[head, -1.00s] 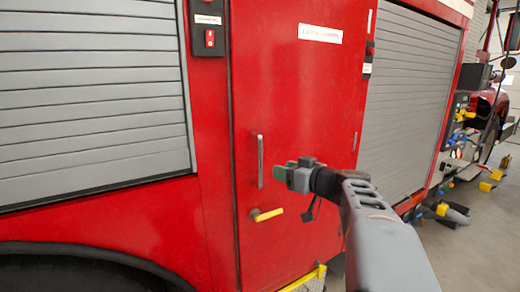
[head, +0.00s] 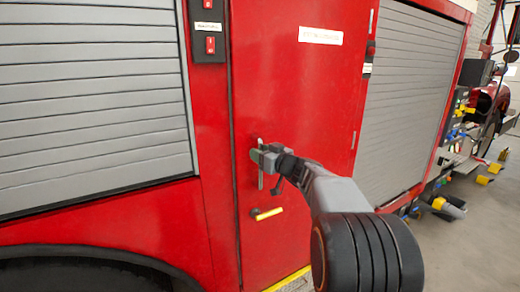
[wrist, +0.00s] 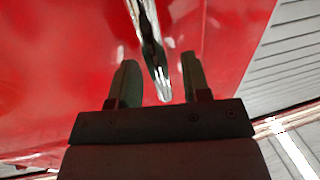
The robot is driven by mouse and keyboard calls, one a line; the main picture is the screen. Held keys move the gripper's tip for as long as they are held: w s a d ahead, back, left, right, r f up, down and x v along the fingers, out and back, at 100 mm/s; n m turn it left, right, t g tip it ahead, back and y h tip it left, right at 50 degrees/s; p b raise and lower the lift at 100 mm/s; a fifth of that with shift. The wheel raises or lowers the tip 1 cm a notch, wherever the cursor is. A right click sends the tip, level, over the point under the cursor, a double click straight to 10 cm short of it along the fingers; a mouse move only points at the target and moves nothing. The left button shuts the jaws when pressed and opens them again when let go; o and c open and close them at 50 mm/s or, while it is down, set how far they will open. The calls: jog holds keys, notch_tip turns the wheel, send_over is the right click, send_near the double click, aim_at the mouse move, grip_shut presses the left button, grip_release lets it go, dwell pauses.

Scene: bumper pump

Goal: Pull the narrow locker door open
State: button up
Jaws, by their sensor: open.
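The narrow red locker door (head: 300,100) stands shut in the middle of the head view. Its upright metal bar handle (head: 260,181) is partly hidden behind my gripper (head: 258,157). In the wrist view the handle (wrist: 148,40) runs down between the two fingers of my gripper (wrist: 158,80). The fingers are open, one on each side of the bar, with a gap to it on both sides.
Grey roller shutters flank the door on the left (head: 90,100) and right (head: 410,90). A switch panel (head: 208,30) sits left of the door's top. A dark wheel arch (head: 80,255) is at lower left. Tools and equipment (head: 450,205) stick out at far right.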

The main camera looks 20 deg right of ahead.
jog(key=shift+w+a, duration=0.1)
jog(key=shift+w, duration=0.2)
grip_shut()
dwell(0.4)
